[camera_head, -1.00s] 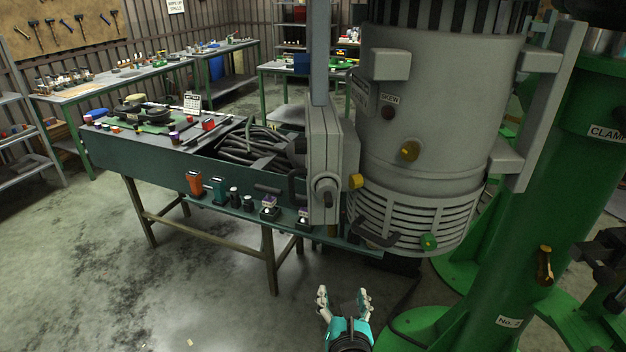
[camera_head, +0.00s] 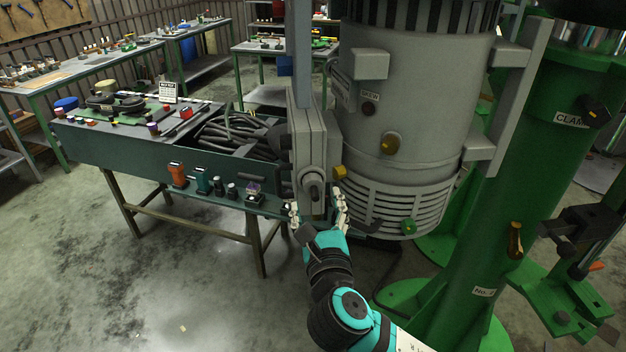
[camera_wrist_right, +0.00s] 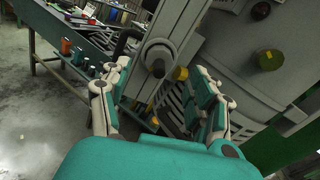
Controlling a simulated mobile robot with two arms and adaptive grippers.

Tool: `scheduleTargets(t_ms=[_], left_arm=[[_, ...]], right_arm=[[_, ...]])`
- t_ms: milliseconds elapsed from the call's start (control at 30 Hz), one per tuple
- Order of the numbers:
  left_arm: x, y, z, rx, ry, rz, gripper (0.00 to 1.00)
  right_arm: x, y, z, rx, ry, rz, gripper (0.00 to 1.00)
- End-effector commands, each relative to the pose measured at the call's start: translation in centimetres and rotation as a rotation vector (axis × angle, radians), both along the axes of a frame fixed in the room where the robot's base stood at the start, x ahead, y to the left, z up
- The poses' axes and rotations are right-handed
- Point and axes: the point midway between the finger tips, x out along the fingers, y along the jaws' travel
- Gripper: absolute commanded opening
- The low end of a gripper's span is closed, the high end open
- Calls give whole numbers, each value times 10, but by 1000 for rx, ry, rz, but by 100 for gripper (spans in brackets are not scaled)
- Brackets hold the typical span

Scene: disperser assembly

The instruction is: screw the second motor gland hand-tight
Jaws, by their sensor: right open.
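The large grey motor (camera_head: 405,130) stands at centre right, with a flat grey box (camera_head: 308,135) on its left side. A round grey fitting (camera_head: 313,186) sits low on that box; it also shows in the wrist view (camera_wrist_right: 156,52). A yellow fitting (camera_head: 339,173) is just right of it, also in the wrist view (camera_wrist_right: 180,74). I cannot tell which fitting is the second gland. My right gripper (camera_head: 316,210) is open and empty, just below and in front of the box. In the wrist view its fingers (camera_wrist_right: 160,88) stand either side of the box's lower end.
The green bench (camera_head: 110,150) at left holds black cables (camera_head: 235,133). Its front ledge carries an orange item (camera_head: 177,175), a teal item (camera_head: 202,181) and small fittings close to my gripper. A green column (camera_head: 490,220) stands at right. The floor in front is clear.

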Motion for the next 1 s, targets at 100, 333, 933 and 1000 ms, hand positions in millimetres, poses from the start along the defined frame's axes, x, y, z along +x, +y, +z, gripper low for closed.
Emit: scheduleTargets(t_ms=[100,333,933,1000], left_arm=[[0,1,10,1,0,-1,54],[0,2,18,3,-1,-2,54],[0,4,19,4,-1,-2,54],[1,4,19,4,-1,-2,54]], right_arm=[[25,3,3,-1,1,-1,62],[55,7,1,0,0,0,62],[63,8,0,2,0,1,37],[63,8,0,2,0,1,28]])
